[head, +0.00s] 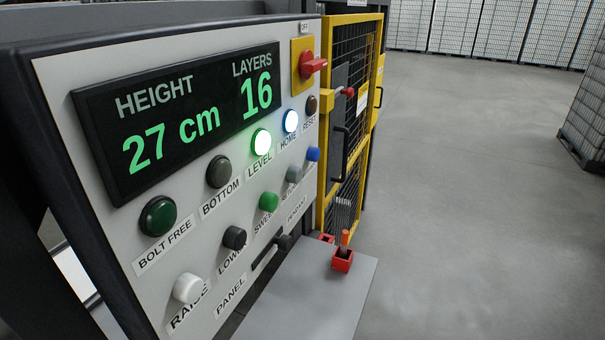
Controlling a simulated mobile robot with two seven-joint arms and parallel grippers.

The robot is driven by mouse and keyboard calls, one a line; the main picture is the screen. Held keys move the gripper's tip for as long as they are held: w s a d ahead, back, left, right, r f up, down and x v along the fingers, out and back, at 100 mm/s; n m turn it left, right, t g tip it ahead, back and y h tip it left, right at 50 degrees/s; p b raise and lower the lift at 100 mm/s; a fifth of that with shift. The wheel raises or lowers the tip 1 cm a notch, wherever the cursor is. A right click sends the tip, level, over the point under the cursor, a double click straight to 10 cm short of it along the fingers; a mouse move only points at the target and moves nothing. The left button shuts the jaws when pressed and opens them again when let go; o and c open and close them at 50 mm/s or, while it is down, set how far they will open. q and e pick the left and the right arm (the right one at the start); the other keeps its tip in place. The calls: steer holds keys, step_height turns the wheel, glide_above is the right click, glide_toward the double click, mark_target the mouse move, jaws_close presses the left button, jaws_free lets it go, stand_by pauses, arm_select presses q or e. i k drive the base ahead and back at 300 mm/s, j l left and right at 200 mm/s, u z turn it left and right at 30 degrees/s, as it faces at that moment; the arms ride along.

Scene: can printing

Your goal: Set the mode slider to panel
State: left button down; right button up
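The mode slider is a dark knob (284,242) on a short slot low on the light grey control panel (110,55). The knob stands at the upper right end of the slot, near a label too small to read surely. The label PANEL (230,296) is at the slot's lower left end, away from the knob. Neither of my grippers shows in the head view.
Buttons for RAISE (188,288), LOWER (234,238) and a green one (269,202) sit close by. A red rotary switch (313,64) is at the top right. A grey shelf (310,290) with a red holder (342,260) juts out below.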

mark_target(285, 243)
steer(key=i+l, duration=0.25)
steer(key=l, duration=0.2)
steer(key=i+l, duration=0.2)
steer(key=l, duration=0.2)
steer(key=i+l+z, duration=0.1)
steer(key=i+l, duration=0.15)
steer(key=l, duration=0.2)
